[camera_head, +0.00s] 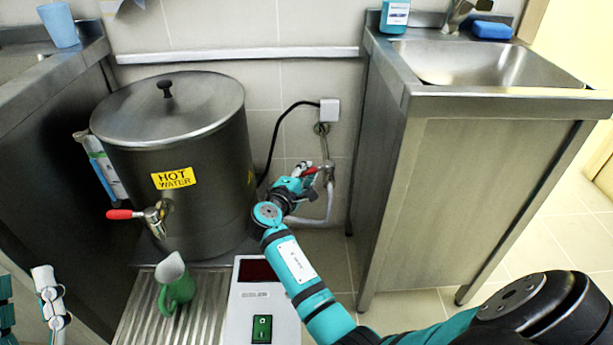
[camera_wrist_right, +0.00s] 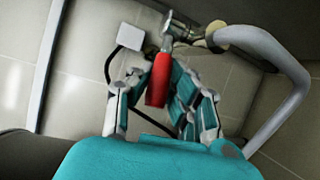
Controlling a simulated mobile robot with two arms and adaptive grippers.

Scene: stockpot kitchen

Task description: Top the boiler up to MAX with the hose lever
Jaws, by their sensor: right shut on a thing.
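The steel boiler (camera_head: 215,150) stands at the left with its lid (camera_head: 170,105) on and a yellow "HOT WATER" label. I cannot read its water level or a MAX mark. The red hose lever (camera_head: 311,170) is on the wall valve beside it; it also shows in the right wrist view (camera_wrist_right: 158,80). My right gripper (camera_head: 306,172) is shut on this lever, with its fingers on both sides. The grey hose (camera_head: 329,200) curves down from the valve towards the boiler. My left gripper (camera_head: 47,290) shows only partly at the lower left; its opening is unclear.
A red-handled tap (camera_head: 155,215) is on the boiler's front. A green jug (camera_head: 175,285) stands on the ribbed drip tray (camera_head: 205,305). A control box (camera_head: 245,300) with a dark display is beside it. The sink cabinet (camera_head: 450,200) stands close on the right. A black cable runs to the wall socket (camera_head: 329,110).

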